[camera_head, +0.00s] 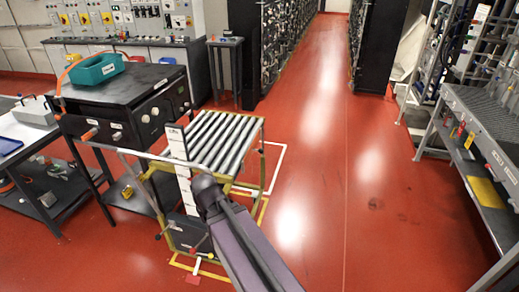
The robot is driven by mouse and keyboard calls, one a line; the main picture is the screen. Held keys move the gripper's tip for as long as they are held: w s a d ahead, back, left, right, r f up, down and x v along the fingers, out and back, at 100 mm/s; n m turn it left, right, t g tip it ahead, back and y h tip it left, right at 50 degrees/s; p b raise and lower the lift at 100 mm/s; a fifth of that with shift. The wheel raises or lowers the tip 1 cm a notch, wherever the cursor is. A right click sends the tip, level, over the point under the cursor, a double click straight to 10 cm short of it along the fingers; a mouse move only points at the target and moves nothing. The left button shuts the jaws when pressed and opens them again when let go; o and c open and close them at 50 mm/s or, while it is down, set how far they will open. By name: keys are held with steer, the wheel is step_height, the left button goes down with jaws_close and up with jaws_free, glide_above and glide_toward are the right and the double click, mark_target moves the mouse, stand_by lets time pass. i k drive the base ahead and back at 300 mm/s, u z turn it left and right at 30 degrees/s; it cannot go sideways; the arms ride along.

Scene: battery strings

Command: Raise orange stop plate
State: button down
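A roller table (222,137) with grey metal rollers and an olive-yellow frame stands left of centre. I cannot make out an orange stop plate for certain; the table's near end is partly covered by my arm. A white upright scale strip (181,170) with dark marks stands at the table's near left side. My purple-grey arm reaches up from the bottom edge to a dark rounded joint in front of the table. The fingers of my gripper do not show, so their state and any contact are hidden.
A black cabinet (115,92) with a teal tray (96,69) on top stands left of the roller table. A metal bench (490,150) stands at the right. The red floor (350,190) between is clear. Black racks line the aisle behind.

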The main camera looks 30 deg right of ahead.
mark_target(252, 148)
steer(key=z, duration=0.45)
steer(key=i, duration=0.9)
steer(key=z, duration=0.5)
